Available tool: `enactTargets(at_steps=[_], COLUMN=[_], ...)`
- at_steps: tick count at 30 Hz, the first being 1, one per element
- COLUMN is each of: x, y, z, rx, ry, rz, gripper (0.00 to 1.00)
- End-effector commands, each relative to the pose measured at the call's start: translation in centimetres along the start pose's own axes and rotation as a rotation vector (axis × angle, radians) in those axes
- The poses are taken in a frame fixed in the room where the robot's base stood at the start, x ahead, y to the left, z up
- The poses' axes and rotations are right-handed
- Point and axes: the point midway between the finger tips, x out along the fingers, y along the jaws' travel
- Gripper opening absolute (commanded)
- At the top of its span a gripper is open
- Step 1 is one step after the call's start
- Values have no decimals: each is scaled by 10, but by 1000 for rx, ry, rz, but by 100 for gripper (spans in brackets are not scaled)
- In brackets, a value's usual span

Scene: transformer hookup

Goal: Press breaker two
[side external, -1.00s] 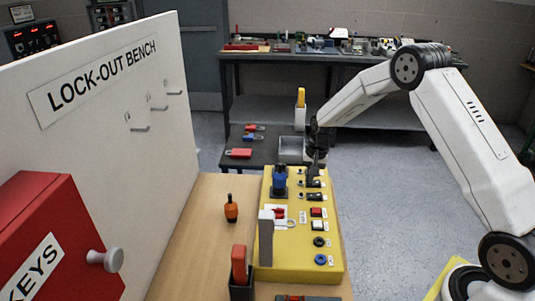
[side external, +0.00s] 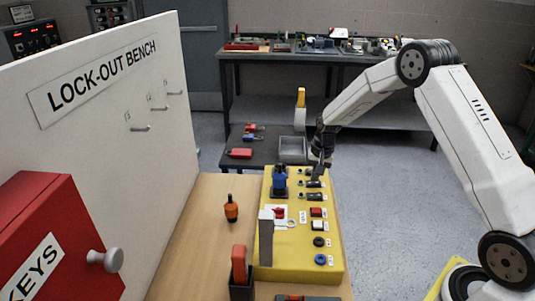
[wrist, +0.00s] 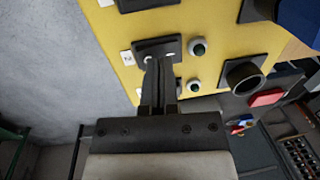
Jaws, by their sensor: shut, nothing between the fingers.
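The yellow panel (side external: 290,240) lies on the wooden bench, with breaker switches on black plates near its far end. One breaker (side external: 314,196) shows below my gripper in the side view. My gripper (side external: 317,177) is over the panel's far right part. In the wrist view, my gripper (wrist: 159,62) has its fingers shut and empty, with the tips at a black breaker plate (wrist: 172,46). A small white label (wrist: 127,57) sits beside that plate; its mark is too small to read surely. The fingers hide part of the breaker, and contact cannot be told.
Round indicators (wrist: 198,47) sit close beside the breaker plate. A blue-topped switch (side external: 280,178) stands left of my gripper.

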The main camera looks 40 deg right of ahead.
Motion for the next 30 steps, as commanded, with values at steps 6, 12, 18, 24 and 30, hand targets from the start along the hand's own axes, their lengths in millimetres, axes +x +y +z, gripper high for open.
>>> enactTargets(at_steps=[6,12,18,24,30], x=[-7,-27,-57,-91,-119], y=[-2,-7,-15,-23,-30], z=[0,-1,0,0,0], rx=[0,-1,-1,-2,-1], ry=[2,3,4,3,2], rz=[-1,-1,-2,-2,-1], gripper=[0,0,0,0,0])
